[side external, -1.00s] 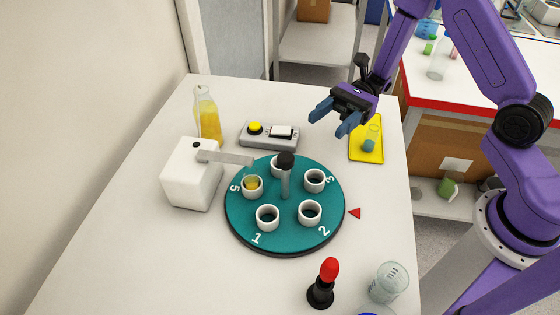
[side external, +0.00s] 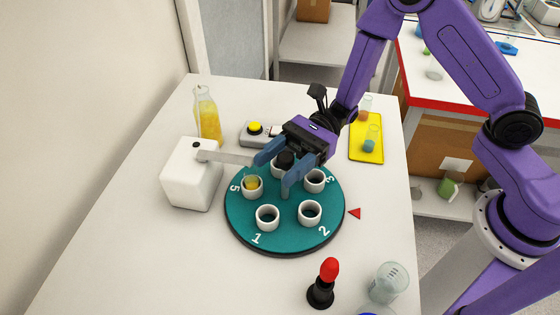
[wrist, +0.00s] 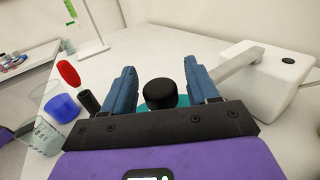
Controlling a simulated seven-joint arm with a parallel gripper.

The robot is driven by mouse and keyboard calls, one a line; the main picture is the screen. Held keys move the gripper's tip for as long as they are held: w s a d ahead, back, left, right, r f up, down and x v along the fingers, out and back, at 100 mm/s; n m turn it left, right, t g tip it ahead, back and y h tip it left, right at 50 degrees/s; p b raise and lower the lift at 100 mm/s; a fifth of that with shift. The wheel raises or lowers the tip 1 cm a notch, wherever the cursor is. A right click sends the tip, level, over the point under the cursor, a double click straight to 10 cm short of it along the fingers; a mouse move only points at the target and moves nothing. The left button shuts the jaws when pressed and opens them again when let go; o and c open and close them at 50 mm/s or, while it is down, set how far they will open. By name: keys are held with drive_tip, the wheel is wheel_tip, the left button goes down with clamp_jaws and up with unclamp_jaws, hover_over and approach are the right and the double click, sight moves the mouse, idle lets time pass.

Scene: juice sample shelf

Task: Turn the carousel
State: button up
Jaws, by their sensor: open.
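The teal carousel (side external: 288,232) lies on the white table with several white cups around it and numbers on its rim. One cup (side external: 252,186), near the number 5, holds yellow liquid under the dispenser arm. The black knob (side external: 285,160) tops the post at the carousel's centre. My gripper (side external: 272,178) is open, its blue fingers on either side of the knob in the side view. In the wrist view the knob (wrist: 160,94) sits between the open fingers, with a gap on both sides.
The white dispenser (side external: 192,175) stands left of the carousel, its arm close to my left finger. A juice bottle (side external: 207,115) and a button box (side external: 254,130) are behind. A yellow tray (side external: 366,150) holds beakers. A red-topped black object (side external: 323,285) and a glass beaker (side external: 388,283) stand in front.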

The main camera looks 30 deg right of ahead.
drive_tip(key=shift+a, duration=0.15)
clamp_jaws()
drive_tip(key=shift+n+g+h, duration=0.3)
drive_tip(key=shift+n+g, duration=0.4)
drive_tip(key=shift+g, duration=0.3)
drive_tip(key=shift+s+d+n+g+h, duration=0.2)
drive_tip(key=shift+n+g+h, duration=0.9)
drive_tip(key=shift+g, duration=0.5)
drive_tip(key=shift+s+d+n+g+h, duration=0.15)
drive_tip(key=shift+n+g+h, duration=0.75)
drive_tip(key=shift+n+g, duration=0.55)
drive_tip(key=shift+s+d+n+g+h, duration=0.1)
drive_tip(key=shift+n+g+h, duration=1.6)
drive_tip(key=shift+h, duration=0.6)
drive_tip(key=shift+d+n+g+h, duration=0.1)
drive_tip(key=shift+n+g+h, duration=0.4)
drive_tip(key=shift+h, duration=0.4)
unclamp_jaws()
